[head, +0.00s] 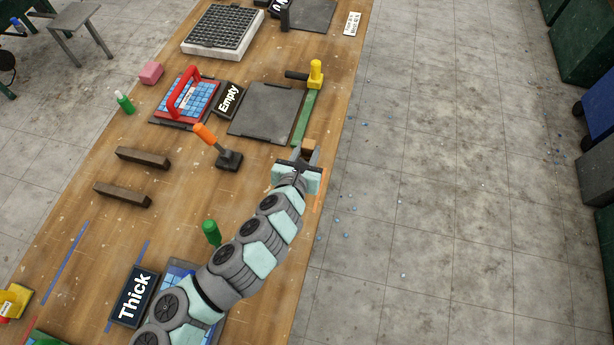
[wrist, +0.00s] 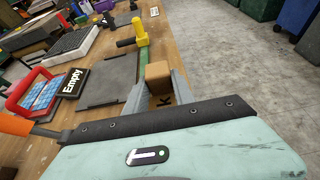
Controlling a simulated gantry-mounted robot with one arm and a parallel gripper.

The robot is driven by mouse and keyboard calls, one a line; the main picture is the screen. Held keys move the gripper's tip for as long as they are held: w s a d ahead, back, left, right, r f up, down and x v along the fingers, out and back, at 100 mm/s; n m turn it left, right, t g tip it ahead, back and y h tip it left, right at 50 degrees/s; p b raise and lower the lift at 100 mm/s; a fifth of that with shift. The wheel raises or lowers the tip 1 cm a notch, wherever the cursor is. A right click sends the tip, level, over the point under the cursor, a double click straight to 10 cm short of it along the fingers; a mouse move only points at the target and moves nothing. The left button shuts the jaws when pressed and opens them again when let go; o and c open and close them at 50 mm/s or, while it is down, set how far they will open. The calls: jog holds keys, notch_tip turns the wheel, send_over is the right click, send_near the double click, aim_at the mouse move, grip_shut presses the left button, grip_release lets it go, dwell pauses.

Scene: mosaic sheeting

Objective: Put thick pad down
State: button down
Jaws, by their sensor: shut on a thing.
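My gripper (head: 306,158) is shut on a small tan block, the thick pad (head: 309,145), near the right edge of the wooden table (head: 178,200). In the wrist view the pad (wrist: 158,71) sits between the two grey fingers of my gripper (wrist: 158,85), with its top face showing. A dark letter mark shows just below the pad, between the fingers. I cannot tell whether the pad touches the table; its underside is hidden. A black sign reading "Thick" (head: 134,297) lies at the near left, beside a blue-tiled sheet partly behind my arm.
A green bar with a yellow handle (head: 315,75) lies just beyond the pad, along a bare grey plate (head: 265,110). An orange-handled tool (head: 228,159) stands left of my gripper. A red-handled blue-tiled sheet (head: 190,98) and an "Empty" sign (head: 229,99) are farther left.

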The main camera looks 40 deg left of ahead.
notch_tip(320, 180, down, 11)
jog(key=shift+f+b, duration=0.1)
jog(key=shift+b, duration=0.85)
jog(key=shift+f, duration=0.25)
jog(key=c, duration=1.1)
grip_release()
jog(key=shift+r, duration=0.1)
jog(key=shift+o, duration=0.2)
jog(key=shift+r, duration=0.15)
jog(key=p+v, duration=0.2)
jog(key=v, duration=1)
